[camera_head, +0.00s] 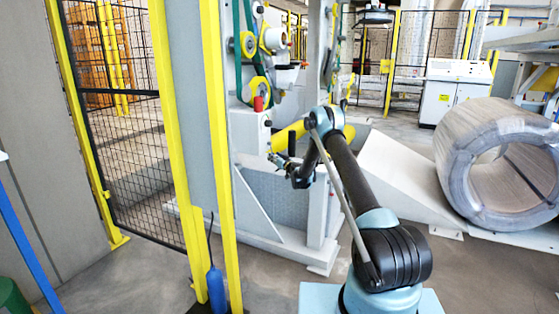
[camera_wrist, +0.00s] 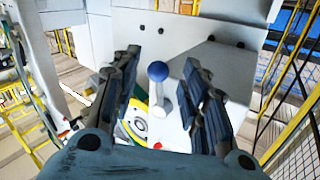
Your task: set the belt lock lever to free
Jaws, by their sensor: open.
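A lever with a dark blue ball knob (camera_wrist: 158,71) and a short pale stem stands out from a light grey panel (camera_wrist: 180,50) in the wrist view. I take it for the belt lock lever; no label is readable on it. My gripper (camera_wrist: 160,62) is open, with one dark finger on each side of the knob and a visible gap to both. How deep the knob lies between the fingers I cannot tell. In the head view my gripper (camera_head: 281,160) is small, beside the machine's light grey housing (camera_head: 248,130), and the lever cannot be made out.
A red knob or button (camera_head: 258,103) tops the housing, below rollers and a green belt (camera_head: 238,50). A large wrapped coil (camera_head: 455,160) lies at the right. Yellow-edged posts (camera_head: 215,150) and mesh fencing (camera_head: 125,130) stand left.

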